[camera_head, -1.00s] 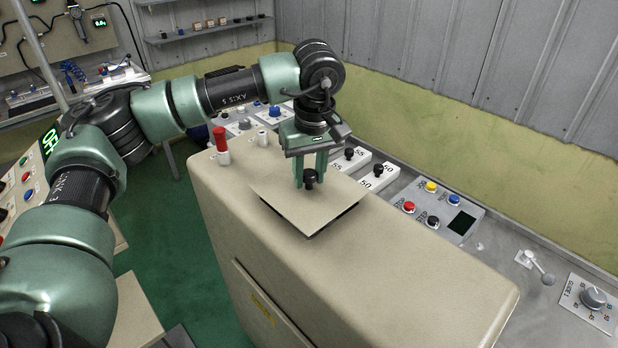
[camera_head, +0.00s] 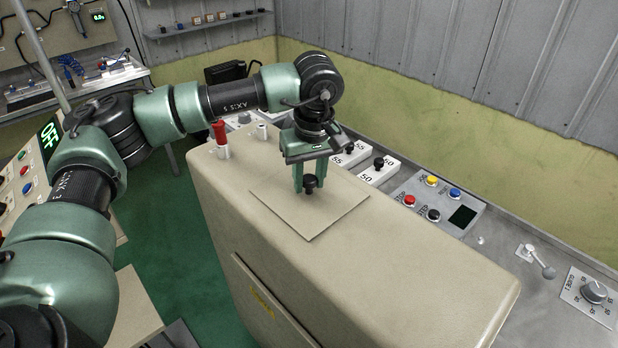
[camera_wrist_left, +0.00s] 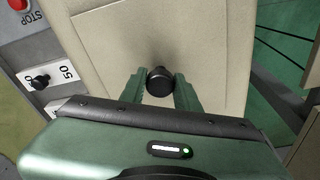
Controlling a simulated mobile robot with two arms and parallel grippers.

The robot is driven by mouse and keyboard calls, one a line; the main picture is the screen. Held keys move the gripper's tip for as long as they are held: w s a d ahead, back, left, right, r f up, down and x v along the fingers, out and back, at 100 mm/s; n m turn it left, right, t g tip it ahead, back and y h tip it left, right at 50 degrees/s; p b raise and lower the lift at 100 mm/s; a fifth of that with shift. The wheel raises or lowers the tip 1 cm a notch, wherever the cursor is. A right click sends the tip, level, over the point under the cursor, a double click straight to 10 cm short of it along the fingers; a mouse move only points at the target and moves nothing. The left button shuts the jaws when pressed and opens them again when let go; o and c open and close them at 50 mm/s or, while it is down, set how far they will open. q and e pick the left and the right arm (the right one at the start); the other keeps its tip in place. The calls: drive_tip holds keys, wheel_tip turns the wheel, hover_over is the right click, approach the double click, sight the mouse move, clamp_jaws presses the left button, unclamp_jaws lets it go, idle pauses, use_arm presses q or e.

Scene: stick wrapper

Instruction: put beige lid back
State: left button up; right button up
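The beige lid (camera_head: 309,219) is a flat square plate with a black knob (camera_head: 310,184) on it. It lies on top of the beige cabinet (camera_head: 420,265), and no dark gap shows under its edges. My left gripper (camera_head: 310,189) points down over the lid with one finger on each side of the knob. In the left wrist view the knob (camera_wrist_left: 160,82) sits between the fingertips, close against them, and the lid (camera_wrist_left: 215,60) fills the middle. My right gripper is in neither view.
The cabinet top right of the lid is clear.

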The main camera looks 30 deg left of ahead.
sight(312, 187)
use_arm(q)
drive_tip(key=o, duration=0.3)
drive_tip(key=shift+r+p, duration=0.55)
drive_tip(key=shift+r, duration=0.1)
wheel_tip(312, 187, up, 12)
drive_tip(key=s+d+b, duration=0.1)
drive_tip(key=b, duration=0.1)
drive_tip(key=shift+s+d, duration=0.15)
drive_tip(key=shift+d, duration=0.05)
